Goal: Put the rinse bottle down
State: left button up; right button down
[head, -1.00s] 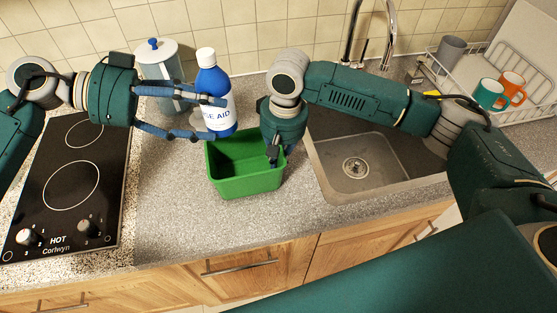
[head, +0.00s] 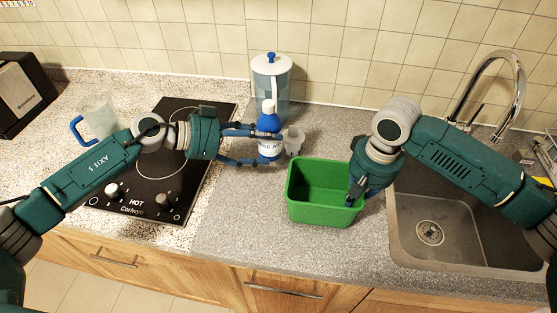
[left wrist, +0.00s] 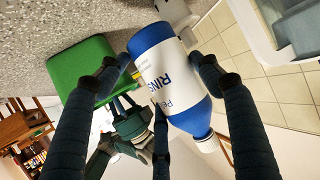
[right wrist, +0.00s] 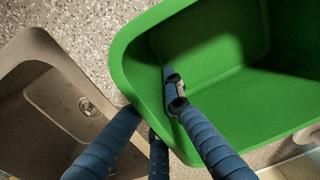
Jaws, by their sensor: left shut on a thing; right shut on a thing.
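The rinse bottle (head: 269,122), blue with a white cap and white label, stands upright in front of the jug in the head view. My left gripper (head: 258,146) is shut around it from the left. In the left wrist view the bottle (left wrist: 172,85) lies between the fingers, its base toward the counter. I cannot tell whether the base touches the counter. My right gripper (head: 354,192) is shut on the right wall of the green tub (head: 318,212). In the right wrist view one finger is inside the tub (right wrist: 215,60).
The hob (head: 130,205) is left, the sink (head: 432,233) right. Counter in front of the bottle is clear.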

pick_arm(q)
jog(key=shift+w+f, duration=0.1)
jog(key=shift+f, duration=3)
jog(key=shift+f, duration=0.2)
jog(key=o, duration=1.3)
jog(key=shift+c, duration=0.2)
